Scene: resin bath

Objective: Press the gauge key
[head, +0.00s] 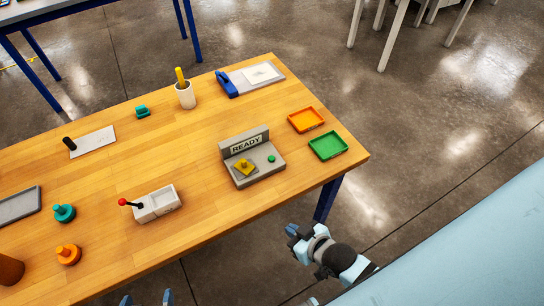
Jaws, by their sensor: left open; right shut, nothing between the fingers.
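A grey gauge (262,176) with an upright panel reading "READY" stands near the right part of the wooden table. A small round green key (271,159) is on its base, at the right. A yellow diamond-shaped piece with a knob (243,167) sits on the base to the left of the key. My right gripper (292,231) is shut and empty, off the table's front edge, below and to the right of the gauge and apart from it. My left gripper (147,299) is open at the bottom edge; only its fingertips show.
An orange tray (306,120) and a green tray (328,146) lie right of the gauge. A box with a red-knobbed lever (155,204) stands to its left. A white cup (185,96) stands behind. Bare wooden tabletop (200,150) lies between them.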

